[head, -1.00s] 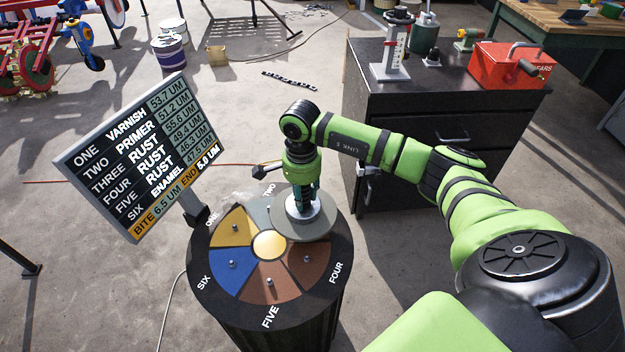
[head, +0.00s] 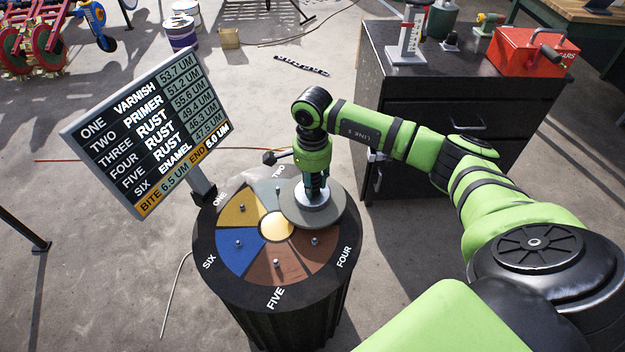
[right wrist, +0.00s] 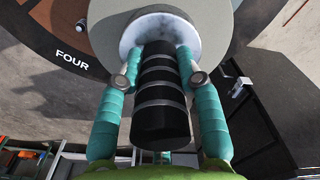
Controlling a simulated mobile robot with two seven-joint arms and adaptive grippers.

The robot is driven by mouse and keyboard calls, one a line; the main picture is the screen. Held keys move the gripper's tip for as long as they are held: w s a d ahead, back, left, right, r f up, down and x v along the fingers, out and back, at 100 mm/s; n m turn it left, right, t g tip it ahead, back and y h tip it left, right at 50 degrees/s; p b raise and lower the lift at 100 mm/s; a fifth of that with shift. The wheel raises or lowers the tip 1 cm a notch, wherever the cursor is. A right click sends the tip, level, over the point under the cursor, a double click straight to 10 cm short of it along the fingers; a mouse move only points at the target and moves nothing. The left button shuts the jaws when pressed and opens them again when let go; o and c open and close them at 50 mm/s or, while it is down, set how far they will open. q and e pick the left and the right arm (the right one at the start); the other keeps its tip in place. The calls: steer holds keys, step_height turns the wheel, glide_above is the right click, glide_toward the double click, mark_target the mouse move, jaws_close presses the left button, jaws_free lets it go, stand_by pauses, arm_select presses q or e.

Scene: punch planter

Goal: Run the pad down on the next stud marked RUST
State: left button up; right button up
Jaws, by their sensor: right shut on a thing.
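My right gripper (head: 316,190) is shut on the dark ribbed grip (right wrist: 160,95) of the pad tool. Its fingers clasp both sides of the grip in the right wrist view. The grey round pad (head: 300,215) lies flat over the drum's right rear, between the TWO and FOUR labels. It hides that sector, its stud and its label. Whether it touches the stud cannot be told. Brown sectors FOUR (head: 325,243) and FIVE (head: 277,272) show their studs. The sign (head: 150,135) lists THREE, FOUR and FIVE as RUST. My left gripper is out of view.
The drum (head: 290,318) also has a central gold cap (head: 277,226), a yellow sector (head: 237,212) and a blue sector (head: 236,250). A black cabinet (head: 440,100) with a red toolbox (head: 520,60) stands behind my right arm. Floor left of the drum is mostly clear.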

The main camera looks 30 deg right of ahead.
steer(key=shift+f, duration=0.1)
steer(key=shift+f+b, duration=1.45)
steer(key=shift+r, duration=0.1)
steer(key=shift+r+p, duration=1.6)
steer(key=shift+r, duration=0.8)
